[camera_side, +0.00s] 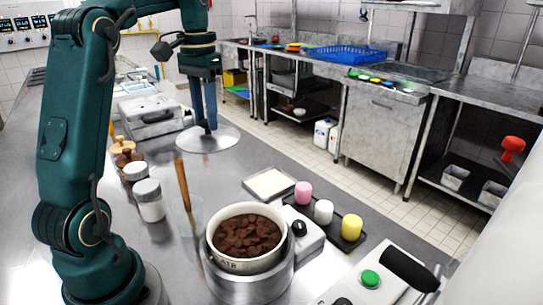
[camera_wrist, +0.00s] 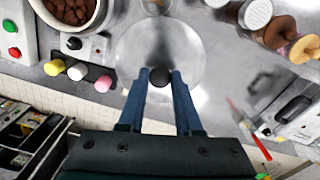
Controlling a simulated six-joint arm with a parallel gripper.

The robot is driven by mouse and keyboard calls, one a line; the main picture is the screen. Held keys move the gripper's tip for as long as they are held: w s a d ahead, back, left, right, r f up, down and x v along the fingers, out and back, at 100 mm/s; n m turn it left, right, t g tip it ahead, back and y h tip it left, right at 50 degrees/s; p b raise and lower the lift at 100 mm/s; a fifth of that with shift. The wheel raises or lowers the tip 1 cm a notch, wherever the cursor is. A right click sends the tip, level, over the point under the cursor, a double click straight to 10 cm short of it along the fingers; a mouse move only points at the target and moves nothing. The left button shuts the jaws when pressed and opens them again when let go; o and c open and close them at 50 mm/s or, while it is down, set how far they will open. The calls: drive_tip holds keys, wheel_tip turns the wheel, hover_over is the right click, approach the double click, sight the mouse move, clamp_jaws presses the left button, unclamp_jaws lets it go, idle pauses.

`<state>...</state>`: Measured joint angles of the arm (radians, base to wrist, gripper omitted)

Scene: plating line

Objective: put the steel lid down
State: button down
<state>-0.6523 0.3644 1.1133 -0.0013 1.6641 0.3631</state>
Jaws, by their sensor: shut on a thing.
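The steel lid (camera_side: 221,141) is a wide, shiny, nearly clear-looking disc with a black knob at its middle. My gripper (camera_side: 207,126) is shut on that knob from above, its two blue fingers pointing down. In the wrist view, the fingers of my gripper (camera_wrist: 159,82) stand on both sides of the black knob (camera_wrist: 159,76), with the lid (camera_wrist: 185,50) spread out beyond it. The lid looks about level and low over the steel counter. I cannot tell whether its rim touches the counter.
A white pot of brown chunks (camera_side: 247,236) sits on a steel base in front. Pink (camera_side: 303,194), white (camera_side: 323,211) and yellow (camera_side: 351,227) pieces stand on a dark tray. Jars (camera_side: 149,201) and a grey appliance (camera_side: 151,117) lie left of the lid. Bare counter surrounds the lid.

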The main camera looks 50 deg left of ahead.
drive_tip(key=shift+n, duration=0.5)
drive_tip(key=shift+w+a+f, duration=0.1)
drive_tip(key=shift+a+f, duration=1.05)
drive_tip(key=shift+f, duration=1.85)
drive_tip(key=shift+s+a+f, duration=0.1)
drive_tip(key=shift+a+f, duration=1.1)
drive_tip(key=shift+f, duration=1.75)
drive_tip(key=shift+w+a+f, duration=0.1)
drive_tip(key=shift+a+f, duration=1.05)
drive_tip(key=shift+f, duration=1.85)
drive_tip(key=c, duration=0.6)
unclamp_jaws()
drive_tip(key=shift+f, duration=0.15)
